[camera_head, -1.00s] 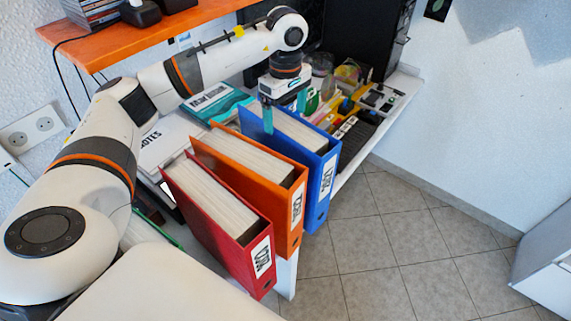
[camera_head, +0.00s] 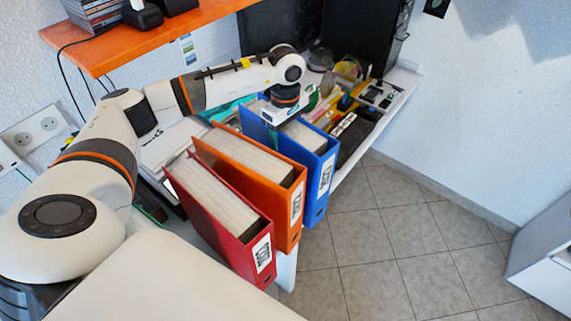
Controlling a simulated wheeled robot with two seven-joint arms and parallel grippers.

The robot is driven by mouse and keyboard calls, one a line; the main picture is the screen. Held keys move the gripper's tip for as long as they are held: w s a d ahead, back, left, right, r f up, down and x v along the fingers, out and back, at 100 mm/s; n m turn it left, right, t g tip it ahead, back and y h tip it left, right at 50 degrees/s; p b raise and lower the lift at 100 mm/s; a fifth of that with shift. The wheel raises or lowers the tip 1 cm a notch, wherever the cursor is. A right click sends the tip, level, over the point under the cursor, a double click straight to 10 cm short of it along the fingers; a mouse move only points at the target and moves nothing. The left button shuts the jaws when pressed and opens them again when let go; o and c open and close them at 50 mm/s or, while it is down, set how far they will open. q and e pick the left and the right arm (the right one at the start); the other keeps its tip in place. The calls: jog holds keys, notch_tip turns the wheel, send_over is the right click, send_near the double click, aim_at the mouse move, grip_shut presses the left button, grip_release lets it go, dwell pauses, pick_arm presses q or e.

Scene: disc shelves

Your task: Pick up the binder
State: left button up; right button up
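Three binders stand side by side on the shelf with their labelled spines toward the lower right: a red binder (camera_head: 221,216), an orange binder (camera_head: 250,178) and a blue binder (camera_head: 316,190). My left gripper (camera_head: 278,122) points down at the top of the blue binder, low over its far part. Its fingers are mostly hidden by the gripper body and the binder, so I cannot tell whether they touch or grip it. My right gripper is out of view.
A tray of small items (camera_head: 355,128) lies beyond the blue binder. A black box (camera_head: 365,35) stands at the back. An orange shelf (camera_head: 150,50) hangs at upper left. The tiled floor (camera_head: 390,230) at right is clear.

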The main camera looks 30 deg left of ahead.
pick_arm(q)
grip_shut()
jog(key=shift+r, duration=0.1)
jog(key=shift+w, duration=0.1)
